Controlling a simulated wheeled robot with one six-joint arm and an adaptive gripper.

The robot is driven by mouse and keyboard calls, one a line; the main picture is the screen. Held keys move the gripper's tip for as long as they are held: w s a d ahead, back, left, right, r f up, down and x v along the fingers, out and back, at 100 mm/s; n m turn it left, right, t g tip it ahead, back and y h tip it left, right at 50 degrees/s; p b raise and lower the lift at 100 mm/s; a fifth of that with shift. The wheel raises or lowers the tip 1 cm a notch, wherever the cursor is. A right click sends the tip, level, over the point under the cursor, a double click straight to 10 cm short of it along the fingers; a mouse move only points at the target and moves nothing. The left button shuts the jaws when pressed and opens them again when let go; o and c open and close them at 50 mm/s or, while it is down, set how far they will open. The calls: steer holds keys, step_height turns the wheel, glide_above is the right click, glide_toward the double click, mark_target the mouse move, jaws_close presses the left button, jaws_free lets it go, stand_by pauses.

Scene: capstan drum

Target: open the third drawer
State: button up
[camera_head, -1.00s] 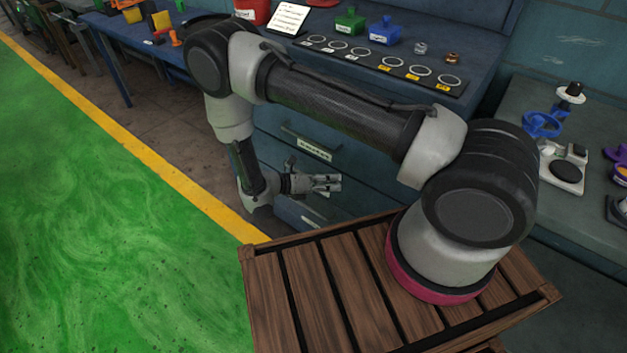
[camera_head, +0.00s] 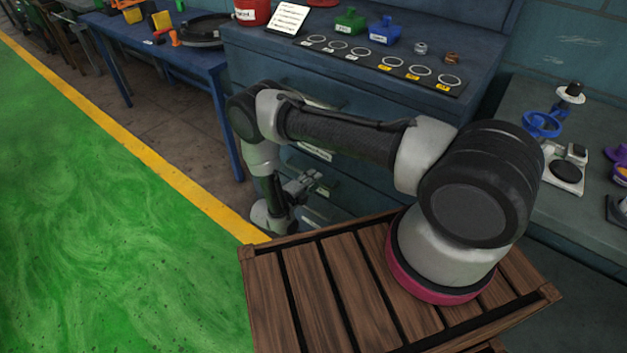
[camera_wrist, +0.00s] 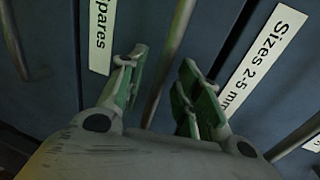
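The blue drawer cabinet (camera_head: 345,200) stands behind my arm, its front partly hidden by the arm. My gripper (camera_head: 313,183) is low in front of the drawer fronts. In the wrist view my gripper (camera_wrist: 163,62) is open, with green pads on both fingers. A long metal bar handle (camera_wrist: 178,38) runs between the fingers in the picture; I cannot tell whether it lies within their reach, and no grip shows.
Another handle (camera_wrist: 14,42) is at the left of the wrist view, and one (camera_wrist: 296,138) at the lower right. A slatted wooden platform (camera_head: 310,290) lies under my arm's base. A blue table (camera_head: 190,57) stands left of the cabinet. The green floor (camera_head: 90,220) is clear.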

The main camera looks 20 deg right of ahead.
steer(key=shift+w+d+f, duration=0.1)
steer(key=shift+w+d, duration=0.2)
steer(key=shift+d, duration=0.1)
jaws_close()
steer(key=shift+s, duration=0.1)
